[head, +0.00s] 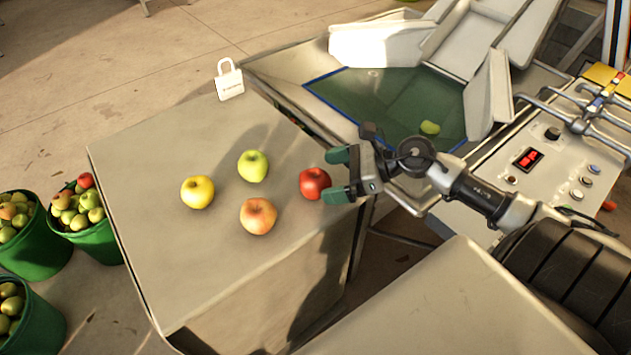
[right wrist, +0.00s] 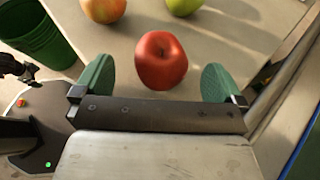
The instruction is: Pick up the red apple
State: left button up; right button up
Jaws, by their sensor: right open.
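The red apple (head: 314,183) sits on the beige table top, near its right edge. My right gripper (head: 337,175) is open, with its green fingertips at the right side of the apple in the head view. In the right wrist view the red apple (right wrist: 161,60) shows between and just beyond the two green fingers of the gripper (right wrist: 158,84), with gaps on both sides. It does not look gripped. My left gripper does not show clearly; a dark gripper-like part at the left edge of the right wrist view is too small to read.
On the table (head: 170,270) are a yellow apple (head: 197,192), a green apple (head: 253,166) and an orange-red apple (head: 257,216), left of the red one. A tray with a green mat (head: 390,100) and a control panel (head: 560,165) stand right. Green buckets of apples (head: 98,240) stand left.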

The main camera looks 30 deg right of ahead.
aim_at(316, 173)
jog(key=x, duration=0.4)
jog(key=shift+w+p, duration=0.2)
jog(key=shift+p, duration=0.1)
jog(key=shift+f, duration=0.1)
jog(key=c, duration=1.1)
jog(key=shift+o, duration=0.2)
notch_tip(316, 173, up, 4)
jog(key=shift+d+r, duration=0.1)
jog(key=shift+r, duration=0.15)
jog(key=d+r, duration=0.3)
jog(key=d, duration=0.2)
jog(key=s+d+r+b, duration=0.1)
jog(key=d+r, duration=0.2)
jog(key=d, duration=0.3)
jog(key=shift+d+r+b, duration=0.3)
